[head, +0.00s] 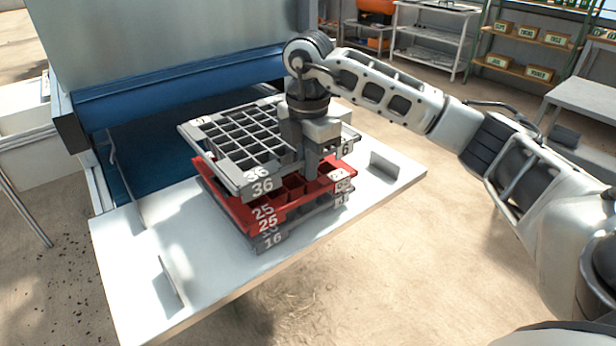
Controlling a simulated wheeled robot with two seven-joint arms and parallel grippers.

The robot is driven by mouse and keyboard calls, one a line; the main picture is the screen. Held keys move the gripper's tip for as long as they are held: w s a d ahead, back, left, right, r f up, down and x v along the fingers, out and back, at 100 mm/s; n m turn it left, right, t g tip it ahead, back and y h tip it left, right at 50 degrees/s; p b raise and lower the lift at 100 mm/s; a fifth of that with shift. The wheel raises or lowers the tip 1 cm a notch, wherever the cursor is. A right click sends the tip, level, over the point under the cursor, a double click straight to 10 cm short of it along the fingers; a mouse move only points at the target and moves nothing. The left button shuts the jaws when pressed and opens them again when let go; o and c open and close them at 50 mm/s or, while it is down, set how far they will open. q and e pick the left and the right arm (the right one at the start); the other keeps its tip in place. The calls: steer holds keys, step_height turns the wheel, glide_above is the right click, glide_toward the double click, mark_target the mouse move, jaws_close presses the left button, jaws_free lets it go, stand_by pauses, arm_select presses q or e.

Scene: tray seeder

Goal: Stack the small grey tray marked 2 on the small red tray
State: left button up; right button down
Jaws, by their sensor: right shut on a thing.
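A grey tray with a grid of cells (228,170), marked 36 at its near corner, is at the top of a pile on the white table. I cannot read a 2 on it. My right gripper (312,165) is shut on its right part, fingers pointing down. Under it is a red tray (238,210) marked 25, its red cells showing at the right. The grey tray sits over the red one, shifted a little to the left; I cannot tell whether they touch. My left gripper is not in view.
Below the red are a second 25 marking and a grey tray (270,241) marked 16. The white table (190,290) has low upright plates at its right (384,163) and front left (170,282). A blue machine (180,80) stands behind. The table's front is clear.

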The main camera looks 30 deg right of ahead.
mark_target(308, 195)
steer(key=shift+w+d+f, duration=0.1)
steer(key=shift+w+f, duration=0.05)
steer(key=shift+f, duration=0.1)
steer(key=shift+w+d+f+p, duration=0.1)
steer(key=shift+w+f+p, duration=0.1)
steer(key=shift+f, duration=0.75)
steer(key=shift+w+d+f+p, duration=0.1)
steer(key=shift+f+p, duration=0.05)
steer(key=shift+f, duration=0.8)
steer(key=shift+f, duration=0.15)
steer(key=c, duration=1.6)
jaws_free()
steer(key=shift+s, duration=0.1)
step_height(308, 195, up, 12)
steer(key=shift+r, duration=0.2)
